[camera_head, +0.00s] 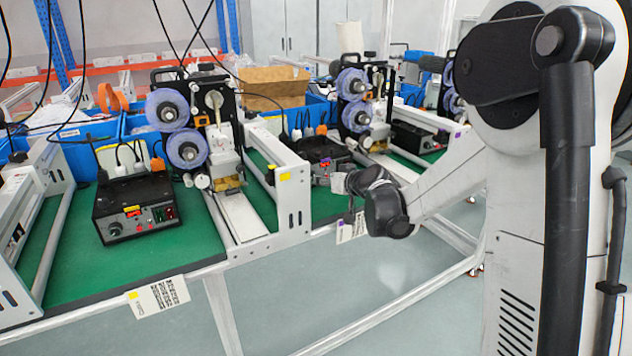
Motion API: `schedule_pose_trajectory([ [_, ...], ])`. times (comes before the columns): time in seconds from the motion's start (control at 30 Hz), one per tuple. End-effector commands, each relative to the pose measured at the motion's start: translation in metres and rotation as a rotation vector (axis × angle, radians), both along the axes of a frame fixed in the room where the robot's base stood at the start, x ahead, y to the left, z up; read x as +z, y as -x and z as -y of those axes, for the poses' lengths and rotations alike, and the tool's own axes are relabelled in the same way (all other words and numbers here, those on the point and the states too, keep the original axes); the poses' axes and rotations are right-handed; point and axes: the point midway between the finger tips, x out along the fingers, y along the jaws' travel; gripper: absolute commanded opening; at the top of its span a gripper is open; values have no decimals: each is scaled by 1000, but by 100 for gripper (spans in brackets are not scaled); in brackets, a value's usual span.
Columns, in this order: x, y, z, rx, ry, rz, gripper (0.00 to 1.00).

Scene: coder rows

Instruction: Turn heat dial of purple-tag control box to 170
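A black control box (322,152) stands on the middle station's green mat, partly hidden by my arm. My arm reaches in from the right, and my gripper (350,188) is by this box's front, at the table edge. The gripper is small and dark here; its fingers and any contact with the dial cannot be made out. Another black control box (415,138) stands farther right.
A nearer black control box (137,207) with a knob and red display sits on the left green mat. A printed sheet with a yellow mark (160,296) hangs below it. Metal rails (290,190) and coding machines with purple reels (187,150) separate the stations. The aisle floor is clear.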

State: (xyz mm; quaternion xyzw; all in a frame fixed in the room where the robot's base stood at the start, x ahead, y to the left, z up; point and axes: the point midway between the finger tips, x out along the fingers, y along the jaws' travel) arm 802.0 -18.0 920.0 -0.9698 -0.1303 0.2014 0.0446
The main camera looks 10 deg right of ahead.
Motion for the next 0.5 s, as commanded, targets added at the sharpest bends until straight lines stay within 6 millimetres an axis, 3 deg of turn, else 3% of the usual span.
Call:
schedule_pose_trajectory([
  [0.2, -16, -34, -11, 0, 1, 0, 30],
  [0.5, -25, -57, -17, 0, 0, 0, 30],
])
